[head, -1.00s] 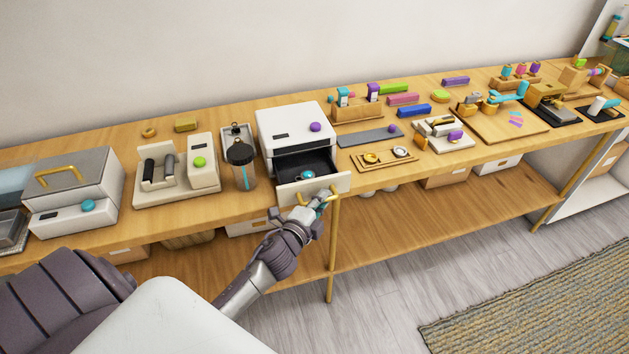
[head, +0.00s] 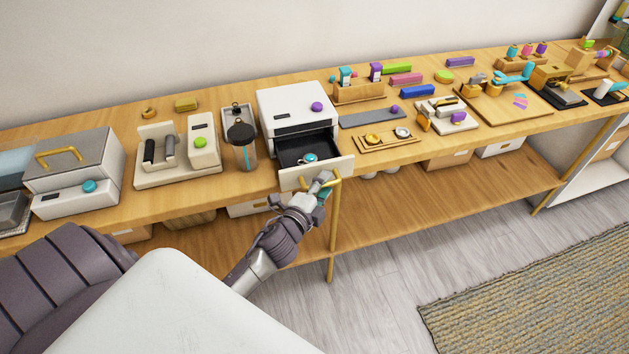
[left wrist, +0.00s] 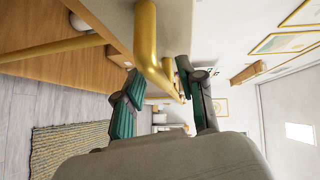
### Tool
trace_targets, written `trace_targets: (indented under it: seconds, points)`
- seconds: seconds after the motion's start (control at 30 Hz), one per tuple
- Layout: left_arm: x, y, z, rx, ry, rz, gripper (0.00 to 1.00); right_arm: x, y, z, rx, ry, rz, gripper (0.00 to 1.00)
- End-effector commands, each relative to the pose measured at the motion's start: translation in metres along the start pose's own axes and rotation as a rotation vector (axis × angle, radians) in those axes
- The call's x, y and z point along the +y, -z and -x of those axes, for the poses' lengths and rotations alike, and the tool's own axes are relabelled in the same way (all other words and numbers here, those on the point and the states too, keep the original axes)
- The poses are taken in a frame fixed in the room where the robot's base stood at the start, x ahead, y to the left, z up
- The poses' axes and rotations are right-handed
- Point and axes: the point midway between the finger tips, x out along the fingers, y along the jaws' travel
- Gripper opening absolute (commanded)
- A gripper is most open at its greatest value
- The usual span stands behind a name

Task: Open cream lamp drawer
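The cream drawer front (head: 345,168) stands out from the white lamp box (head: 290,103), which has a purple knob on top. The drawer is open, showing a dark interior (head: 316,147) with a small teal and silver item (head: 309,158) in it. A gold handle (head: 336,180) is on the drawer front; it also shows large in the left wrist view (left wrist: 147,40). My left gripper (head: 322,186) is at this handle. In the left wrist view its teal fingers (left wrist: 160,97) are spread apart, with the gold bar between them. My right gripper is not in view.
A dark-lidded tumbler (head: 241,147) stands left of the lamp box. A grey box with a gold handle (head: 75,167) is at far left. A wooden tray (head: 387,143) lies to the right. A gold table leg (head: 332,245) stands below the drawer; the floor in front is clear.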

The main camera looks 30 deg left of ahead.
Motion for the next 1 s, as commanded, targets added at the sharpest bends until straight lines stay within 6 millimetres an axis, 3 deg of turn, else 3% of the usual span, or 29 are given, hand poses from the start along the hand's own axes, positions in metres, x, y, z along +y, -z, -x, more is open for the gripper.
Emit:
trace_targets:
  seconds: [0.5,0.7,1.0]
  points:
    - [0.001,0.000,0.098,-0.001,-0.002,0.002,0.39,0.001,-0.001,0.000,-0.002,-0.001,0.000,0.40]
    - [0.000,0.000,0.112,0.000,0.000,0.000,0.39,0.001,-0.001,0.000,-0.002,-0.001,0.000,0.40]
    - [0.000,0.000,0.113,0.000,0.001,0.000,0.39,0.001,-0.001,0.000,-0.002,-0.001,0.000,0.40]
